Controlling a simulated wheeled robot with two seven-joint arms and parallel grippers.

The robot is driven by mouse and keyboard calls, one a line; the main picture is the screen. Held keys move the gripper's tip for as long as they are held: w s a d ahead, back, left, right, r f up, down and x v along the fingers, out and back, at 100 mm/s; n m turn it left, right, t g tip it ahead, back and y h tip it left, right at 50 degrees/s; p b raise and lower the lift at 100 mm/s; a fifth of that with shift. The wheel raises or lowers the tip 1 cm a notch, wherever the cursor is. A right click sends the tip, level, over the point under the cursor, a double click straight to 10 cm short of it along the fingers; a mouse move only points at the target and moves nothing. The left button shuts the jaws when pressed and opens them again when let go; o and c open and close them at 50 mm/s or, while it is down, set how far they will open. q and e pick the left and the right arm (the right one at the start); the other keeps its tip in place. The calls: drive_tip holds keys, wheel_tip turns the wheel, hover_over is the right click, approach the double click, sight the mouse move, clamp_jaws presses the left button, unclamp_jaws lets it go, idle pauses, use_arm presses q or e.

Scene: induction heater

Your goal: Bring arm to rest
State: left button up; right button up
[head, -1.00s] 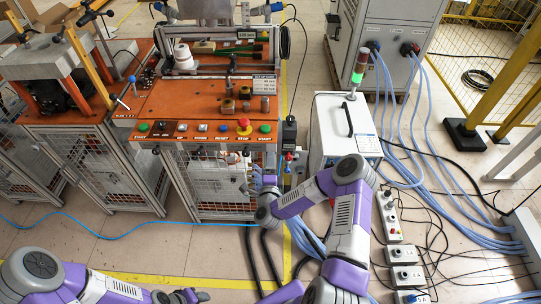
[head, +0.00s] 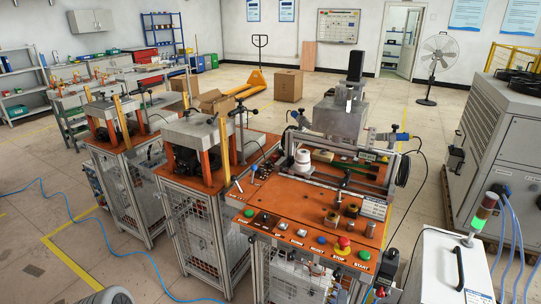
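The induction heater bench (head: 290,195) stands at the lower right of the head view, with an orange top, a gantry frame and a row of buttons along its front. A red stop button (head: 343,243) sits on that row. Neither of my grippers is in view. A grey rounded part at the bottom left edge looks like my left arm; its gripper is out of frame. My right arm is not seen.
Two similar orange-topped benches stand left, including one beside the heater (head: 215,152). A white cabinet (head: 440,265) with a signal light (head: 483,215) stands at right. A cardboard box (head: 288,86) and a fan (head: 437,60) are farther back. Floor at left is mostly clear.

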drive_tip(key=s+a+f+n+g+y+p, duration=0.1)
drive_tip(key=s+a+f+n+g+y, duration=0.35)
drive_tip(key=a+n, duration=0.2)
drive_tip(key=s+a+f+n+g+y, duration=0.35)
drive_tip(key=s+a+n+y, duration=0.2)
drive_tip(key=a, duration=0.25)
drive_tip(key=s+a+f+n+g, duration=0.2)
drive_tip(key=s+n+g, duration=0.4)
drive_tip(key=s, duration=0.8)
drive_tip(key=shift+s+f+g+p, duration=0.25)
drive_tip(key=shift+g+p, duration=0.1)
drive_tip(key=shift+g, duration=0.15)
